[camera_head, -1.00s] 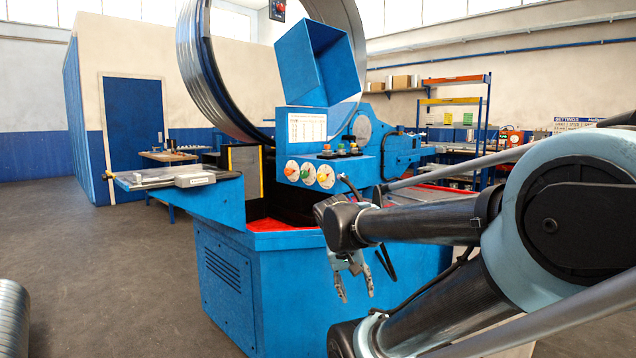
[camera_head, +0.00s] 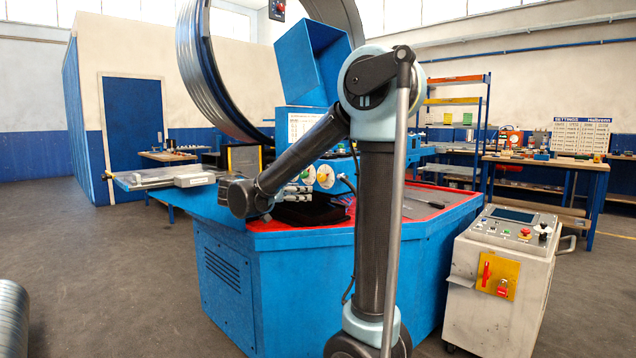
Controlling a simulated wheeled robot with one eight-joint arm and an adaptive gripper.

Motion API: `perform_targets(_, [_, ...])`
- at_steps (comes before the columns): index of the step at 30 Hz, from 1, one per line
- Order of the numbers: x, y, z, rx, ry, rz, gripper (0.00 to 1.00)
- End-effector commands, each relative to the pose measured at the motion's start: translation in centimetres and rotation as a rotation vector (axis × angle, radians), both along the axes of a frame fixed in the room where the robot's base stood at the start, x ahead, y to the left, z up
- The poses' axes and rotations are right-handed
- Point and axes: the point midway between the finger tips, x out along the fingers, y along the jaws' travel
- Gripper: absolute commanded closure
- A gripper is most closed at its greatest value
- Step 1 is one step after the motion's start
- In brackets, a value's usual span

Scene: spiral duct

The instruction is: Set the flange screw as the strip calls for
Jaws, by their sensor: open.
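The blue spiral duct machine (camera_head: 290,270) stands in the middle, with a large ribbed metal ring (camera_head: 200,75) behind it. Round dials show on its front panel, one with a yellow knob (camera_head: 325,176); my forearm hides others. A printed sheet (camera_head: 300,124) above them is partly covered by my arm. A grey block with a pale label (camera_head: 195,180) lies on the left side shelf. I cannot make out which part is the flange screw or the strip. My gripper (camera_head: 297,191) is open, small and partly hidden, beyond my wrist over the machine's front.
A white control cabinet (camera_head: 500,280) with a screen, buttons and a yellow-red switch stands at right. Behind it are a workbench (camera_head: 550,163) and a settings chart (camera_head: 581,135). A metal duct piece (camera_head: 12,315) lies at lower left.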

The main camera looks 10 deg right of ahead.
Motion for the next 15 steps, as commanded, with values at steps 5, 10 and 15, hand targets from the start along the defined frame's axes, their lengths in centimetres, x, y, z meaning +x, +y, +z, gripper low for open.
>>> perform_targets(5, [1.5,4.1,1.6,-0.019,-0.168,0.02,0.51])
perform_targets(10, [1.9,5.2,2.2,-0.022,-0.229,0.028,0.51])
perform_targets(15, [2.8,4.1,2.2,-0.022,-0.233,0.026,0.51])
